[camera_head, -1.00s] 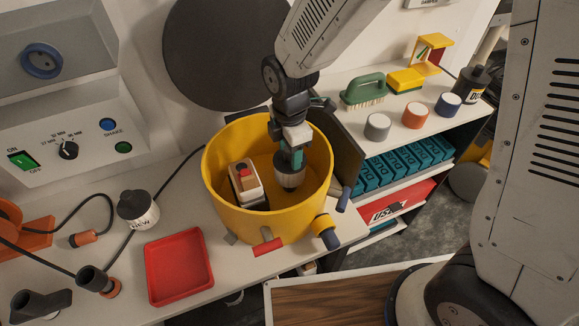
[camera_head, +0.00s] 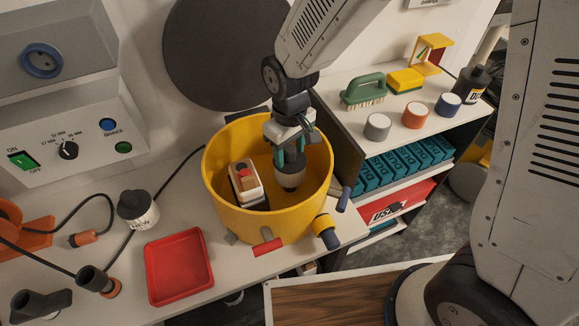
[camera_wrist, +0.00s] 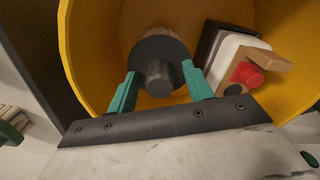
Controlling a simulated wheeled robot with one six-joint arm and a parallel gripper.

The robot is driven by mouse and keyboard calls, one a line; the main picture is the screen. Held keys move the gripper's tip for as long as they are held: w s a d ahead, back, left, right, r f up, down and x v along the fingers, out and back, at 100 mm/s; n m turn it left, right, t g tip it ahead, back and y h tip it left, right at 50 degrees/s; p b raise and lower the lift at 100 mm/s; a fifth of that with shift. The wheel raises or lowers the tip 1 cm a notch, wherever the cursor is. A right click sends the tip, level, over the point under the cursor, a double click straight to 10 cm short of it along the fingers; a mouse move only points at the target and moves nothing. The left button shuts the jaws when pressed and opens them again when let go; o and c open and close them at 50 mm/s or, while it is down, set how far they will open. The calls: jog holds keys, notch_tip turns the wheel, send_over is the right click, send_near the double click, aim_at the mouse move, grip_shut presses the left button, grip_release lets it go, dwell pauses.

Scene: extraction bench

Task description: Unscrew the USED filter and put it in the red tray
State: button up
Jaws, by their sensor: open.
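The filter (camera_head: 290,175) is a round grey and dark body inside the yellow drum (camera_head: 222,182); no label on it is legible. In the wrist view the filter (camera_wrist: 155,49) shows a dark round cap with a narrower grey stub facing me. My gripper (camera_head: 289,157) reaches down into the drum over the filter. Its green fingers (camera_wrist: 160,86) are open, one on each side of the stub, with visible gaps to it. The red tray (camera_head: 178,266) is empty on the bench, left of the drum.
A white jar-like filter marked NEW (camera_head: 138,210) stands behind the tray. Beside the filter in the drum is a white box with a red button (camera_head: 245,182). The drum wall surrounds my gripper. A shelf unit (camera_head: 352,120) stands close on the right.

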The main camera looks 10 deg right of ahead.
jog(key=m, duration=1.3)
